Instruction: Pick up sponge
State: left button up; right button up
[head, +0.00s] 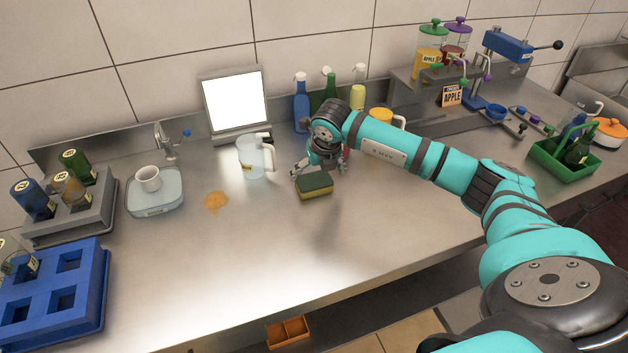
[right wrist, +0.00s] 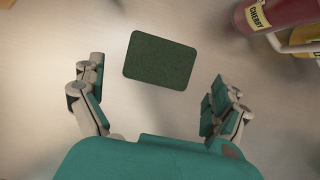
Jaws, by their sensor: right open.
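The sponge (head: 314,186), yellow with a dark green top, lies on the steel counter near its middle. In the right wrist view its green face (right wrist: 160,60) shows ahead of and between the fingers. My right gripper (right wrist: 158,98) is open, one finger on each side, with nothing held. In the head view my right gripper (head: 321,170) is just behind the sponge, partly hidden by its own arm. Whether the fingers touch the sponge cannot be told. My left gripper is not in view.
A clear pitcher (head: 250,158) stands left of the gripper, near an orange spill (head: 215,201). Several bottles (head: 302,104) stand behind. A red cherry container (right wrist: 268,15) is at the wrist view's upper right. The front counter is clear.

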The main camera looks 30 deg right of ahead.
aim_at(314, 180)
jog(key=shift+w+f, duration=0.15)
jog(key=shift+f, duration=0.3)
jog(key=shift+w+f+p, duration=0.15)
jog(key=shift+f+p, duration=0.25)
jog(key=shift+p, duration=0.05)
jog(key=p+x, duration=0.1)
jog(key=x, duration=0.2)
jog(key=shift+w+d+f, duration=0.1)
jog(key=shift+w+f, duration=0.05)
jog(key=shift+f, duration=0.15)
jog(key=shift+w+f, duration=0.1)
jog(key=shift+f, duration=0.2)
jog(key=shift+c, duration=0.4)
jog(key=c, duration=0.4)
